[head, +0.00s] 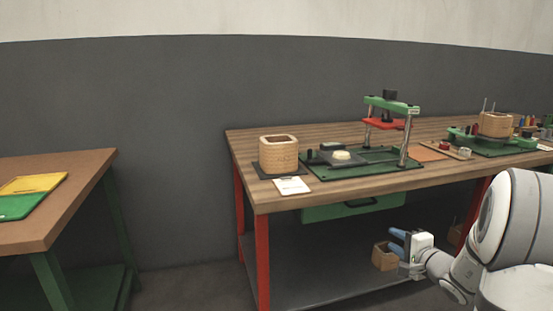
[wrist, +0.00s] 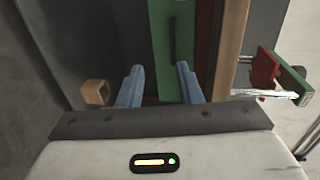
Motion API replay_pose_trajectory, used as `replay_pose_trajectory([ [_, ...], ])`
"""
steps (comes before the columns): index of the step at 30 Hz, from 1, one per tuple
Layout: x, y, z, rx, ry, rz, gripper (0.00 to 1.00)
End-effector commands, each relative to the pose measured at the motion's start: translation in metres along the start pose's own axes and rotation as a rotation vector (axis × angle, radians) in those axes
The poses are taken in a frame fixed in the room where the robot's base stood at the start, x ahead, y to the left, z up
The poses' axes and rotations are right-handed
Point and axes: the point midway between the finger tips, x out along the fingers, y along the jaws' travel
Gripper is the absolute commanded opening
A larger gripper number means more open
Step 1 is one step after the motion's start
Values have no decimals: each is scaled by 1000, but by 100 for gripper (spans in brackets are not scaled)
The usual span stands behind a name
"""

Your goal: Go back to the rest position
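My gripper (head: 392,242) is at the lower right in the head view, in front of the workbench (head: 250,185) and below the level of its top. In the wrist view my gripper (wrist: 156,84) shows two blue fingers standing well apart. Nothing is between them, so it is open and empty. Behind the fingers in the wrist view is the bench's green drawer (wrist: 172,50) with a dark handle. The fingers do not appear to touch anything.
A wooden box (head: 384,257) sits on the lower shelf. A second table (head: 60,195) with yellow and green sheets is at left. Floor between tables is clear.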

Motion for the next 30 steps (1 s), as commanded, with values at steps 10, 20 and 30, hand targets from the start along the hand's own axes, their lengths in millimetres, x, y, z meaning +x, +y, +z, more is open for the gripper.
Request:
replay_pose_trajectory([
  [10, -14, -52, 71, -74, -200, 83, 32],
  [20, -58, -111, 171, -224, -477, 257, 32],
  [30, -181, -181, 268, -607, -772, 644, 32],
])
